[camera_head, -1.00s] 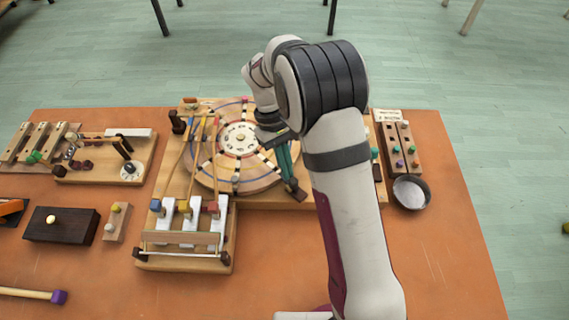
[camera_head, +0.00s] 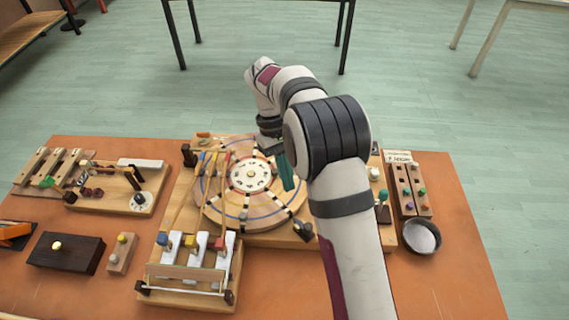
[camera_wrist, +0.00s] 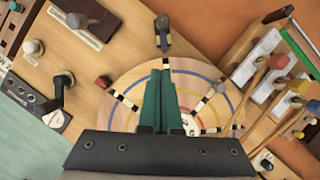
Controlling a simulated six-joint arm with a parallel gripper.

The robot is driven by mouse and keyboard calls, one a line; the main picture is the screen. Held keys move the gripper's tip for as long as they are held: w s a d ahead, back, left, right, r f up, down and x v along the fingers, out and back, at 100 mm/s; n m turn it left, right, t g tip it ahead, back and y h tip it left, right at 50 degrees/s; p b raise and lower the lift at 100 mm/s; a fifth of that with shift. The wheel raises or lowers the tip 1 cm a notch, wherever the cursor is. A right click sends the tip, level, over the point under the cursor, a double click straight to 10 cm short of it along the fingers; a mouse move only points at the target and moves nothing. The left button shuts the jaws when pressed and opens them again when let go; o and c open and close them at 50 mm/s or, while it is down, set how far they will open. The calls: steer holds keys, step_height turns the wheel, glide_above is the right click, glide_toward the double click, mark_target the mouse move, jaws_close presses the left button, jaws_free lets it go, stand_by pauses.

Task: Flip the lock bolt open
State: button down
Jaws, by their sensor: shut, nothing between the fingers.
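A dark bolt-like piece (camera_head: 304,231), which looks like the lock bolt, sits at the front right edge of the round disc (camera_head: 232,210) on the wooden board. In the wrist view it is a dark upright piece with a grey, rounded end (camera_wrist: 163,28), just beyond the fingertips. My gripper (camera_head: 288,188) has its teal fingers shut and empty, over the right part of the disc and apart from the bolt. The closed fingers (camera_wrist: 164,72) point toward the bolt in the wrist view. I cannot tell whether the bolt is open.
Coloured levers (camera_head: 201,243) stand front left of the disc. A green-knobbed lever (camera_head: 383,203) is right of my arm. A small metal bowl (camera_head: 421,236) and a peg block (camera_head: 411,190) are further right. A dark box (camera_head: 66,252) lies left.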

steer(key=v, duration=0.4)
steer(key=shift+r, duration=0.1)
steer(key=s+d+r+m+t+y, duration=0.1)
steer(key=s+d+r+m+y, duration=0.1)
steer(key=s+d+r+m, duration=0.55)
steer(key=s+d+f+m+t+y, duration=0.1)
steer(key=s+m, duration=0.1)
steer(key=s, duration=0.8)
steer(key=s+d+f+m+t+y, duration=0.1)
steer(key=s+f+m, duration=0.1)
steer(key=s, duration=0.8)
steer(key=shift+s+f+m, duration=0.25)
steer(key=shift+f+m, duration=0.05)
steer(key=shift+m, duration=0.15)
